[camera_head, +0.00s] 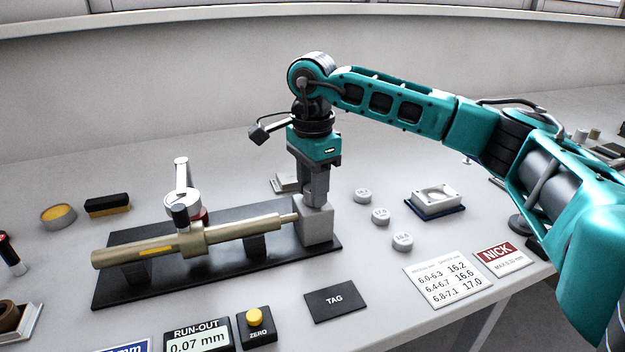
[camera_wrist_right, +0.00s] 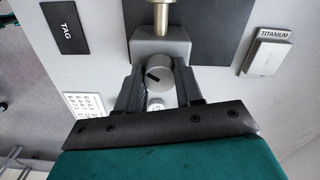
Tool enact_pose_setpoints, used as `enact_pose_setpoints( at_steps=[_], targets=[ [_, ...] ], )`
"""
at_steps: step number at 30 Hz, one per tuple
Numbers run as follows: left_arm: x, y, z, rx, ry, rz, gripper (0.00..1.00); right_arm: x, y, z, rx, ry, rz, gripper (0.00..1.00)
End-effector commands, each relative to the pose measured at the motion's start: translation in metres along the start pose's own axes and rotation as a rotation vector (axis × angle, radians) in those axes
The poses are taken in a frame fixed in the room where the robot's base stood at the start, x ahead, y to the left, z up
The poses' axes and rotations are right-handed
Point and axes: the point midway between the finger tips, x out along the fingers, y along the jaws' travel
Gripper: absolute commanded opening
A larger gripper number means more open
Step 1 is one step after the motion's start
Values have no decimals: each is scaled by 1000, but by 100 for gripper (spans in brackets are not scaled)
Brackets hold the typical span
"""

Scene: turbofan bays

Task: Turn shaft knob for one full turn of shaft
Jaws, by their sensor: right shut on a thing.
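The brass-coloured shaft (camera_head: 235,231) lies on supports on a black base plate (camera_head: 180,285). A grey block (camera_head: 317,230) stands at its right end. In the right wrist view the round grey shaft knob (camera_wrist_right: 159,74) with a dark mark sits at the block (camera_wrist_right: 150,47). My right gripper (camera_head: 315,203) points down at the block, and its fingers (camera_wrist_right: 160,92) are shut on the knob from both sides. The knob is hidden behind the fingers in the head view. A dial gauge (camera_head: 182,197) stands over the shaft. My left gripper is not in view.
A run-out display (camera_head: 198,340) reads 0.07 mm, beside a ZERO box with a yellow button (camera_head: 255,316). A TAG plate (camera_head: 337,301), a number card (camera_head: 449,283) and a NICK card (camera_head: 502,258) lie in front. Several small discs (camera_head: 380,216) lie right of the block.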

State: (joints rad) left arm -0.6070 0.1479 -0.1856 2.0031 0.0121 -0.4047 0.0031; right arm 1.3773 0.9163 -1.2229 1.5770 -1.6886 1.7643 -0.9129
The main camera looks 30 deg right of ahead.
Motion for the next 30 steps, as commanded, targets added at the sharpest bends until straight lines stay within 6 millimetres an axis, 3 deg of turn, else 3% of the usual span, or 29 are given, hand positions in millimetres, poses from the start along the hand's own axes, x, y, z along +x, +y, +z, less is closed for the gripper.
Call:
enact_pose_setpoints(
  at_steps=[18, 30],
  targets=[
    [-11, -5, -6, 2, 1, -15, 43, -2, 0, 0, 582, 1, 0, 5],
    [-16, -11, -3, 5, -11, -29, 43, -2, 0, 0, 876, 0, -1, 5]
  ],
)
